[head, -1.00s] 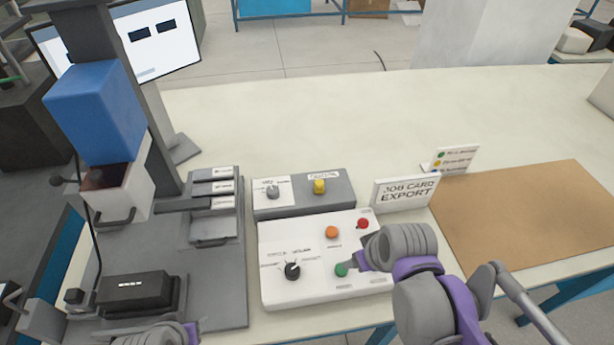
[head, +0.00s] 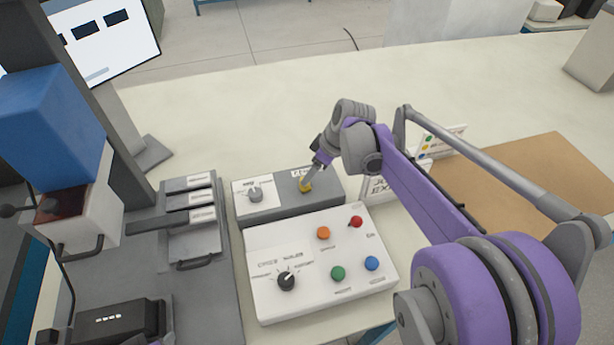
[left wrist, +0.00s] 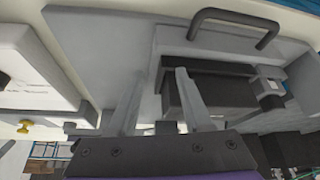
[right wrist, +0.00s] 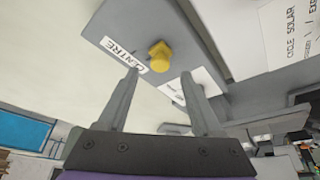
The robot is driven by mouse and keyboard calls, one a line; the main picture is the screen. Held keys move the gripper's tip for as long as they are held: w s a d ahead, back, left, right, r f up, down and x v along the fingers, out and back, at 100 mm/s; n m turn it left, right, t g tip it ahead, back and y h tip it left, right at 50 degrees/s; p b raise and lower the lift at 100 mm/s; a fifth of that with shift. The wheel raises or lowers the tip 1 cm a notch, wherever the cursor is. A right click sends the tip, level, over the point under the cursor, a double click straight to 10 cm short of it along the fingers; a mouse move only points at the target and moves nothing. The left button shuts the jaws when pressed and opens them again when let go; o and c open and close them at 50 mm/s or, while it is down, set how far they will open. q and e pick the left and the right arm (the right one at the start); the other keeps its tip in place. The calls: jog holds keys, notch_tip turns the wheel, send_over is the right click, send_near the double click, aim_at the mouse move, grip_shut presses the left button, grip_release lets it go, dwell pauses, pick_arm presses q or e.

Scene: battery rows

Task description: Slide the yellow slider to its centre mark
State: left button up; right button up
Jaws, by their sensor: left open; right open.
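The yellow slider (head: 306,187) is a small knob on top of the grey box (head: 285,207) behind the white button panel. In the right wrist view the slider (right wrist: 160,55) stands beside a white label (right wrist: 122,54) reading CENTRE. My right gripper (head: 308,178) reaches down to the slider from above and partly covers it. Its fingers (right wrist: 160,82) are open, with the slider just beyond and between the tips in the picture; contact cannot be told. My left gripper (left wrist: 158,80) is open and empty in the left wrist view, near a dark block (left wrist: 215,85).
The white panel (head: 300,300) in front carries a black knob (head: 286,281) and orange, red, green and blue buttons. A press with a blue head (head: 55,125) stands at left. A job card sign (head: 380,190) stands right of the box, partly behind my right arm.

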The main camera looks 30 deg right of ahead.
jog(key=shift+x, duration=1.95)
grip_shut()
